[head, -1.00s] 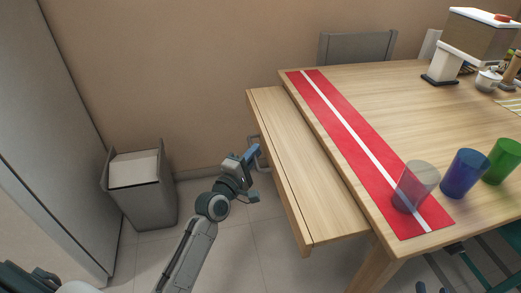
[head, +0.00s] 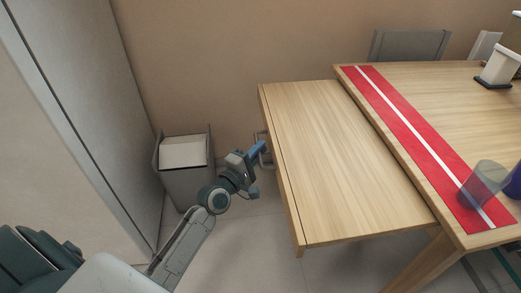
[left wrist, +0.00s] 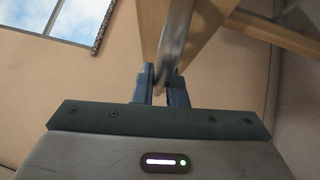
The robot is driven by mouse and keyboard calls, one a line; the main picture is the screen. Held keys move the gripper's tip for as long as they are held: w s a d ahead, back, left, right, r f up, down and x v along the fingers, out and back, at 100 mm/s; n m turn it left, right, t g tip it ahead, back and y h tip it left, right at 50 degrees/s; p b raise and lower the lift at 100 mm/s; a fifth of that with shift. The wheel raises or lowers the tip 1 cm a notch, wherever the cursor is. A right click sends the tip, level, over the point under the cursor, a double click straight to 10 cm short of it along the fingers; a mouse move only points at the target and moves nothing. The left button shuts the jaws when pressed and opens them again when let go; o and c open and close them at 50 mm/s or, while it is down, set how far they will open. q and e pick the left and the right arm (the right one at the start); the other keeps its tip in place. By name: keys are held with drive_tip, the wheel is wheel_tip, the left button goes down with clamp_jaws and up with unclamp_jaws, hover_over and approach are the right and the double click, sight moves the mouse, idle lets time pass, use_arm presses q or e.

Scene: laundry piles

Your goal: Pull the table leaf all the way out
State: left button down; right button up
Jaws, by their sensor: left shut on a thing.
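The wooden table leaf (head: 345,165) sticks out from the left side of the table (head: 440,105), a little below the tabletop. A metal handle (head: 264,150) is on the leaf's outer left edge. My left gripper (head: 260,149) is at this handle. In the left wrist view, the two fingers (left wrist: 162,85) are shut on the handle bar (left wrist: 175,40), with the leaf's wooden edge above them. My right gripper is not in view.
A grey bin (head: 186,165) stands on the floor by the wall, left of my left gripper. A grey chair (head: 408,45) is behind the table. Some floor is clear between bin and leaf.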

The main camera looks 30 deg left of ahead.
use_arm(q)
drive_tip(key=shift+s+f, duration=0.1)
drive_tip(key=shift+f, duration=0.05)
drive_tip(key=c, duration=1.8)
unclamp_jaws()
drive_tip(key=shift+a, duration=0.1)
drive_tip(key=o, duration=0.3)
drive_tip(key=shift+s+a, duration=0.1)
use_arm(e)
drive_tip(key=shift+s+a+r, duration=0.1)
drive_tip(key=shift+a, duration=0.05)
use_arm(q)
drive_tip(key=shift+s, duration=0.1)
drive_tip(key=v, duration=1)
drive_tip(key=shift+s+a, duration=0.15)
drive_tip(key=shift+s, duration=0.2)
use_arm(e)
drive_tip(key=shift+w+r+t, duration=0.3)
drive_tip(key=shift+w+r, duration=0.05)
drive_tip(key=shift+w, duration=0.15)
